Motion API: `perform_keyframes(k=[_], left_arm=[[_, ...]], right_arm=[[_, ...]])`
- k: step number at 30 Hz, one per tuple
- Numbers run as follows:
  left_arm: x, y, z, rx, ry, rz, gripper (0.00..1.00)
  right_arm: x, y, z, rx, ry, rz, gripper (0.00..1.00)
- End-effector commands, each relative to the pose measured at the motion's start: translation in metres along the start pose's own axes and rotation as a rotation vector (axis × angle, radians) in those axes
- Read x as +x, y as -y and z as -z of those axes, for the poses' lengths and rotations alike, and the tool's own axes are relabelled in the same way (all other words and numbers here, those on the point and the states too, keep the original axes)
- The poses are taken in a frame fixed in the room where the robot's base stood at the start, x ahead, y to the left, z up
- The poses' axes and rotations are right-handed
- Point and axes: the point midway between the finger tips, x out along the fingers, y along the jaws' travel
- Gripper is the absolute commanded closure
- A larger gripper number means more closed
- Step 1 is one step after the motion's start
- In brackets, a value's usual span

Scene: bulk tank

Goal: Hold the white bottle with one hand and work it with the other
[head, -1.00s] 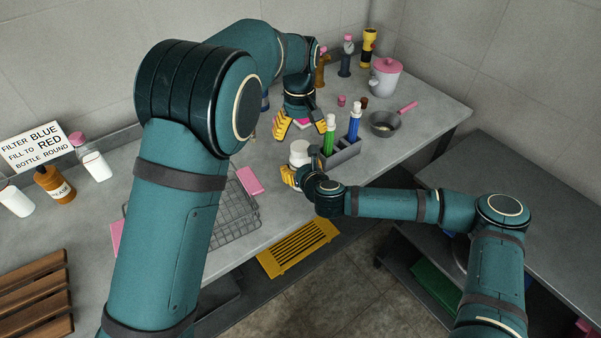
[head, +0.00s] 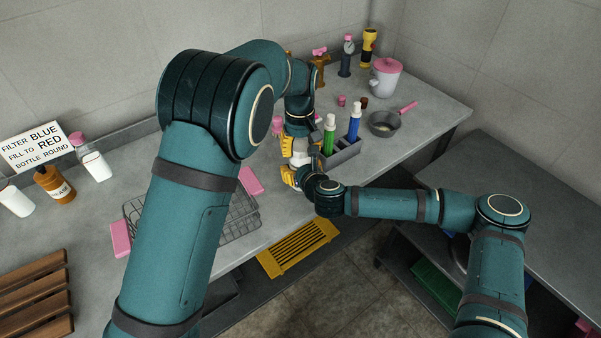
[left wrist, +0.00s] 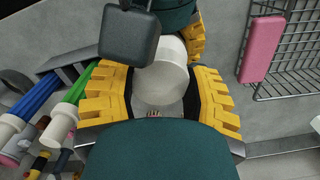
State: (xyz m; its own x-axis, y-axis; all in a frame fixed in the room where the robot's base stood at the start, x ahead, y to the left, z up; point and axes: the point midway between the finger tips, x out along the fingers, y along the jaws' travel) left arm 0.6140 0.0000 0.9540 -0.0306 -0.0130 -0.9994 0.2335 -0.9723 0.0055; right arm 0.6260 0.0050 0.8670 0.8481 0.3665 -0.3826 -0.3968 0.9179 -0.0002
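The white bottle (head: 300,160) is upright near the counter's front edge, partly hidden by both grippers. My left gripper (head: 298,150) has come down on it from above. In the left wrist view the white bottle (left wrist: 163,78) fills the gap between the yellow fingers of my left gripper (left wrist: 160,100), which look closed against its sides. My right gripper (head: 292,176) is around the bottle lower down, from the front. One of its yellow fingers shows beside the bottle in the left wrist view. The far side of its grip is hidden.
A grey holder (head: 345,152) with a green bottle (head: 329,138) and a blue bottle (head: 354,125) stands close to the right. A wire basket (head: 235,222) and a pink block (head: 250,181) lie left. A grey pan (head: 384,124) and lidded pot (head: 386,80) stand further right.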

Motion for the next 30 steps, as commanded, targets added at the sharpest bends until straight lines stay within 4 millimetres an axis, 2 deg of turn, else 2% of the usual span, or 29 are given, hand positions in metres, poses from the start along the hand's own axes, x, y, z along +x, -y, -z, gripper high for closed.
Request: perform_keyframes(k=[4, 7, 11, 12, 14, 24, 30], left_arm=[[0.0, 0.001, 0.0, 0.038, 0.0, 0.0, 0.94], [0.0, 0.001, 0.0, 0.154, 0.001, -0.001, 0.94], [0.0, 0.0, 0.0, 0.143, 0.0, 0.001, 0.94], [0.0, 0.0, 0.0, 0.143, 0.0, 0.001, 0.41], [0.0, 0.0, 0.0, 0.142, 0.0, 0.001, 0.21], [-0.001, 0.0, 0.0, 0.141, 0.0, 0.0, 0.21], [-0.018, -0.001, 0.001, 0.141, -0.002, -0.003, 0.21]], right_arm=[[0.0, 0.0, 0.001, 0.0, -0.001, 0.0, 1.0], [0.0, 0.0, 0.001, 0.0, -0.001, 0.0, 1.0], [0.0, 0.0, 0.001, 0.0, -0.001, 0.0, 1.0], [0.0, 0.0, 0.001, 0.0, -0.001, 0.0, 1.0], [0.0, 0.0, 0.001, 0.0, -0.001, 0.0, 1.0], [0.0, 0.0, 0.001, 0.0, -0.001, 0.0, 1.0], [0.0, 0.0, 0.001, 0.0, -0.001, 0.0, 1.0]])
